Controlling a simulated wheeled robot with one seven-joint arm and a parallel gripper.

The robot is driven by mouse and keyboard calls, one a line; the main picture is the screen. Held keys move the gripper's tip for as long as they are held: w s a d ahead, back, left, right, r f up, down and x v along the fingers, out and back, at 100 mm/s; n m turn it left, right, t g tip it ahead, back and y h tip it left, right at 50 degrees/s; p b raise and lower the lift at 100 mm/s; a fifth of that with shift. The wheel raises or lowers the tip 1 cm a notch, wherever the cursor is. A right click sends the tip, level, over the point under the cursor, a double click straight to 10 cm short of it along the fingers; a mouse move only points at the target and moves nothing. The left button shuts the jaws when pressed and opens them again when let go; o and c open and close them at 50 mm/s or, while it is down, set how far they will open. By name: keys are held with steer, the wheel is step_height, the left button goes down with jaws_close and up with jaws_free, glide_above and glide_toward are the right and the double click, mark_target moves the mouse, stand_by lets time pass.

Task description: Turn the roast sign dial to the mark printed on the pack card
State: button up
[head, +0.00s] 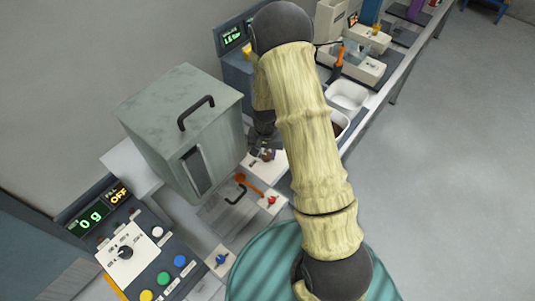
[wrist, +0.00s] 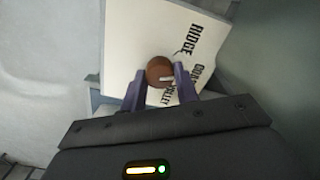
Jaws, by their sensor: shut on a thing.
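The pointer lies towards the right finger. Black printing on the panel reads "RIDGE" and another name ending in "LLEY", partly covered by the finger. My gripper (wrist: 160,85) has its two purple fingers shut on the knob's sides. In the head view my gripper (head: 263,152) is at the white panel (head: 276,167), and my arm hides much of it. I cannot make out the pack card.
A grey-green box (head: 185,125) with a black handle stands left of my gripper. A control panel (head: 135,250) with a dial and coloured buttons is at lower left. A white tray (head: 347,96) and machines line the bench behind. The floor at right is clear.

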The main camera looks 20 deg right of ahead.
mark_target(266, 154)
steer(key=m, duration=0.4)
steer(key=shift+w+b, duration=0.1)
steer(key=shift+b, duration=0.3)
steer(key=shift+m, duration=0.3)
steer(key=shift+a, duration=0.1)
steer(key=o, duration=1)
steer(key=shift+c, duration=0.2)
step_height(266, 154, up, 18)
steer(key=b, duration=0.2)
steer(key=shift+f+b, duration=0.25)
steer(key=shift+b, duration=0.15)
